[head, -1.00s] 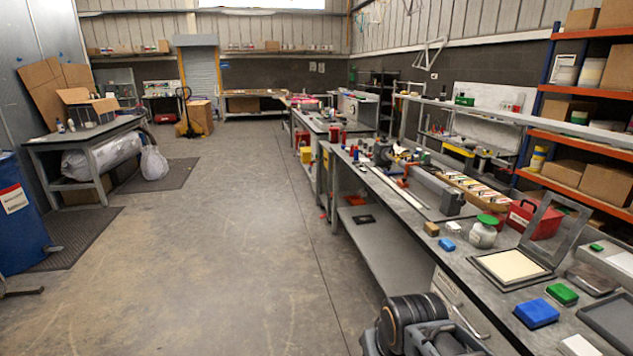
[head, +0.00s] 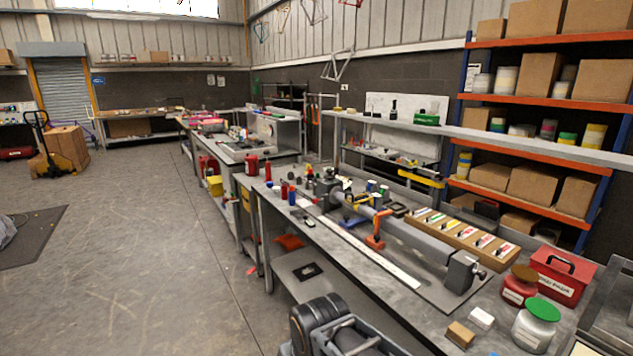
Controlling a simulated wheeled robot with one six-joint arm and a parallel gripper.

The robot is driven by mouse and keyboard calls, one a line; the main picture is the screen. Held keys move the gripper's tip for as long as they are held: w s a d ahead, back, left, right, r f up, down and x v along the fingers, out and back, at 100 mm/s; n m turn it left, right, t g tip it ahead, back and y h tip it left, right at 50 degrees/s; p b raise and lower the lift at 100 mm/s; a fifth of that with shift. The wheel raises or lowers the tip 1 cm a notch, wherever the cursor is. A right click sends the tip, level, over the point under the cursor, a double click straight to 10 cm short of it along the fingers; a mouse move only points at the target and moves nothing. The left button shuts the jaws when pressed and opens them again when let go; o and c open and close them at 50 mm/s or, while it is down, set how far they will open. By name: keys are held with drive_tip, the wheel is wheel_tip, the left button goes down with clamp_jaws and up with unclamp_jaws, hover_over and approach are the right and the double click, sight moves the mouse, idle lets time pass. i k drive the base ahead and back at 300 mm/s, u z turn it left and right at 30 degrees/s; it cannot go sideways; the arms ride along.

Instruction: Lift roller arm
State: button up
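A long grey tube (head: 418,237) lies along the bench in a stand with a dark end block (head: 462,273). An orange upright piece (head: 376,238) stands against the tube's near side, with a blue piece (head: 350,222) to its left. I cannot tell for sure which of these parts is the roller arm. At the bottom edge, dark rounded parts of my own arm (head: 318,325) show in front of the bench. My gripper's fingertips are not in view.
The grey bench (head: 400,318) runs away to the left. A wooden card tray (head: 462,240), red box (head: 562,275), red jar (head: 518,288), green-lidded jar (head: 536,325) and small blocks (head: 460,335) stand on it. Open floor (head: 130,270) lies to the left.

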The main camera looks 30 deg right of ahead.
sight(357, 198)
drive_tip(key=i, duration=3.2)
drive_tip(key=z, duration=2.55)
